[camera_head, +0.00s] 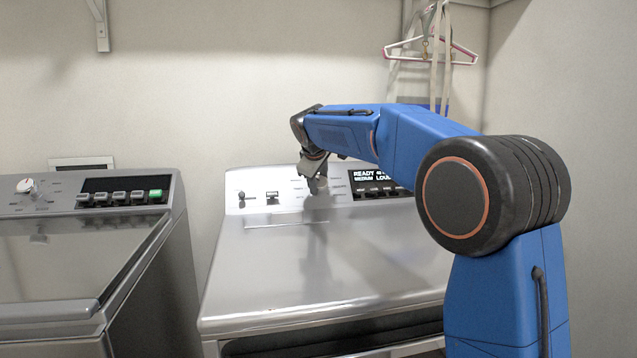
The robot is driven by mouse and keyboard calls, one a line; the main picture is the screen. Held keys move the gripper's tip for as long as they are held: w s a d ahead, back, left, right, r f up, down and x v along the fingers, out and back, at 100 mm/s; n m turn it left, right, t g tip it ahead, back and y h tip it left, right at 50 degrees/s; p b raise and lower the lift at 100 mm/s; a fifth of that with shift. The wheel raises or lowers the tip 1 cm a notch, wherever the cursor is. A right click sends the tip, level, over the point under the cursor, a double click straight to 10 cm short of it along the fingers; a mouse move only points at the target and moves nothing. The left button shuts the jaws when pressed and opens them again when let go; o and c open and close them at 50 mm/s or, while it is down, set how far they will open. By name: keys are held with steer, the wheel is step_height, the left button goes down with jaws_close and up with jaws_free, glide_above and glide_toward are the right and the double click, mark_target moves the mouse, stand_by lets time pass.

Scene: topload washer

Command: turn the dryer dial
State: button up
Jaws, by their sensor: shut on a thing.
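The dryer (330,255) is the silver machine on the right, with a control panel (284,192) along its back edge. My gripper (316,184) reaches in from the right and points down at the middle of this panel. It is shut on the dryer dial, which is mostly hidden behind the fingers, so I cannot tell which way the dial points. The lit display (375,178) to the right of the gripper reads "READY" and "MEDIUM", with its right part hidden by my arm.
A washer (75,255) stands on the left, with its own white dial (25,185) and several buttons. A narrow gap separates the machines. Pink and white hangers (430,50) hang at the back right. The dryer top is clear below my arm.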

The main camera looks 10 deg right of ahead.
steer(key=m+y, duration=0.1)
steer(key=m, duration=0.4)
steer(key=shift+w+d+r+g, duration=0.1)
steer(key=shift+d+g, duration=0.05)
steer(key=shift+g, duration=0.25)
steer(key=m+y, duration=0.1)
steer(key=m, duration=0.2)
steer(key=m+y, duration=0.1)
steer(key=m, duration=0.1)
steer(key=shift+d+m, duration=0.15)
steer(key=shift+m, duration=0.25)
steer(key=m+y, duration=0.1)
steer(key=m, duration=0.3)
steer(key=shift+d, duration=0.1)
steer(key=shift+m+t+y, duration=0.4)
steer(key=shift+m+y, duration=0.2)
steer(key=shift+m, duration=1.1)
steer(key=o, duration=0.9)
steer(key=shift+o, duration=0.2)
